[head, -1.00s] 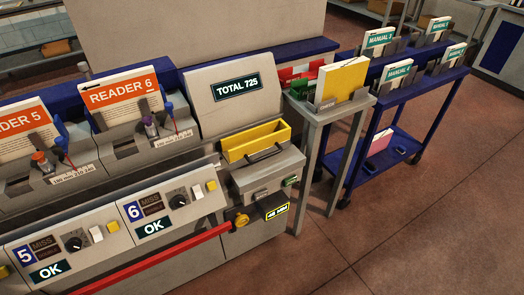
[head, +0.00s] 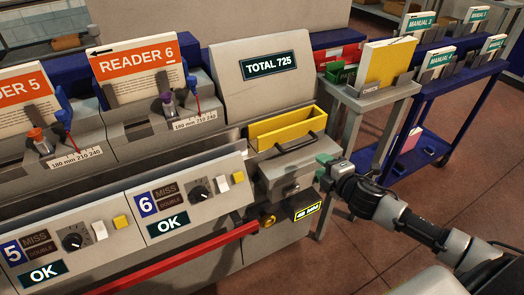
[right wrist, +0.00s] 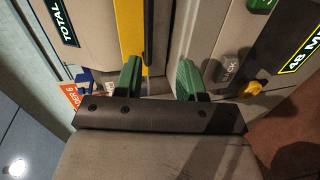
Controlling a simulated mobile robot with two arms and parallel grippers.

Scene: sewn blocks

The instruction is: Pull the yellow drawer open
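The yellow drawer (head: 282,130) is an open-topped yellow bin set in the grey machine, below the TOTAL 725 panel. A dark bar handle (head: 302,145) shows at its front, above a grey box-like housing (head: 290,168). My right gripper (head: 323,168) comes in from the right, beside the housing's right side, with green fingertips. In the right wrist view its two green fingers (right wrist: 160,77) stand apart with nothing clamped between them. A yellow strip of the drawer (right wrist: 130,35) and a dark bar (right wrist: 148,45) lie ahead of them. My left gripper is not in view.
A grey stand (head: 372,100) with a yellow folder is just behind my right arm. A blue cart (head: 425,100) with manuals stands further right. A red rail (head: 190,258) runs along the machine's front. The floor at right is open.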

